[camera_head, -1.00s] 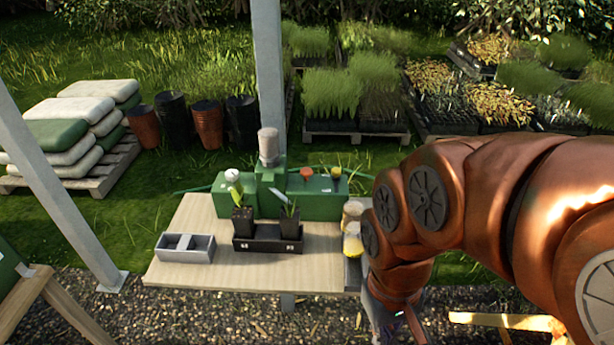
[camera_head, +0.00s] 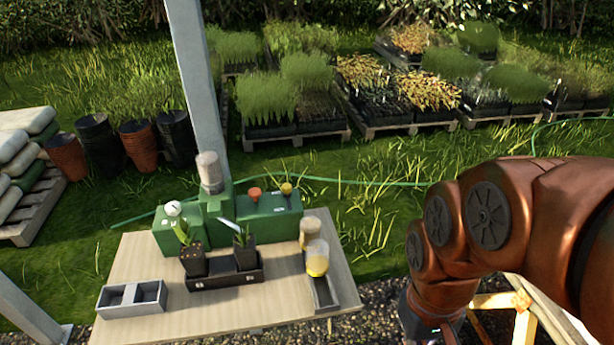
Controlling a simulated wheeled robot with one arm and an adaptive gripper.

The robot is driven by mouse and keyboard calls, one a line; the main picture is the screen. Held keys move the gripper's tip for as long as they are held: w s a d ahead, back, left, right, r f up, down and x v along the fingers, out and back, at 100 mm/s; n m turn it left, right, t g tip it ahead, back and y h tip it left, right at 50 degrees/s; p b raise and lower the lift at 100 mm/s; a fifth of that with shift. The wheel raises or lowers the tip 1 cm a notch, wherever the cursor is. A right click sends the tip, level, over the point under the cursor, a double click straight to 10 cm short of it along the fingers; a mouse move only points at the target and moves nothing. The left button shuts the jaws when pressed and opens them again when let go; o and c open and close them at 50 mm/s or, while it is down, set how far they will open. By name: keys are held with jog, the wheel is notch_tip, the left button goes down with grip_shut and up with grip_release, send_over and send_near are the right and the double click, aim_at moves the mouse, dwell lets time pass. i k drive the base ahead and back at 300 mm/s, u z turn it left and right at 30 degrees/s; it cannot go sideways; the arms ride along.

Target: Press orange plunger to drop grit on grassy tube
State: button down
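An orange plunger (camera_head: 255,193) stands up on top of the green dispenser box (camera_head: 262,218) at the back of the table. A yellow plunger (camera_head: 287,188) stands to its right and a white knob (camera_head: 173,208) to its left. Two dark tubes, a left one (camera_head: 193,262) and a right one (camera_head: 245,256) with green shoots, stand in a black holder (camera_head: 222,281) in front of the box. I cannot tell which is the grassy one. My gripper (camera_head: 418,332) is at the bottom right, off the table's right side, mostly cut off by the frame edge.
A grey two-part tray (camera_head: 132,298) lies at the table's left front. Jars with yellow contents (camera_head: 317,261) stand at the right side of the table (camera_head: 225,312). A metal post (camera_head: 196,90) rises behind the box. The table's front middle is clear.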

aim_at(255, 193)
jog(key=z, duration=1.7)
jog(key=k, duration=1.4)
jog(key=u, duration=2.1)
jog(key=i, duration=1)
jog(key=z, duration=0.05)
